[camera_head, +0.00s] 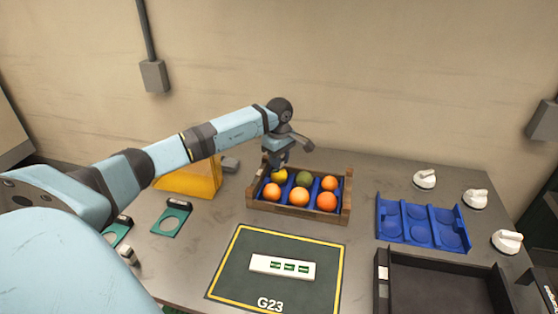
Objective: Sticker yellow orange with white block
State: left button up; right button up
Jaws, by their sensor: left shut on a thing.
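The yellow orange (280,176) sits in the back left cell of a wooden crate (298,213) with blue dividers. My left gripper (274,170) reaches down over it from above and is shut on it; the fingertips are small and partly hidden. The white block (256,263) lies flat on a dark green mat (323,282) with a yellow border and the mark G23. Several small green stickers show on its top. My right gripper is not in view.
The crate also holds a green fruit (304,178) and several orange ones. A blue tray with round hollows (422,221) and an empty black tray (440,285) stand at the right. White knob-like objects (424,179) line the right edge. A yellow bin (190,180) stands at the left.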

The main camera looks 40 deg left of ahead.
pick_arm(q)
jog(key=shift+r+p, duration=1.35)
jog(key=shift+r, duration=1.7)
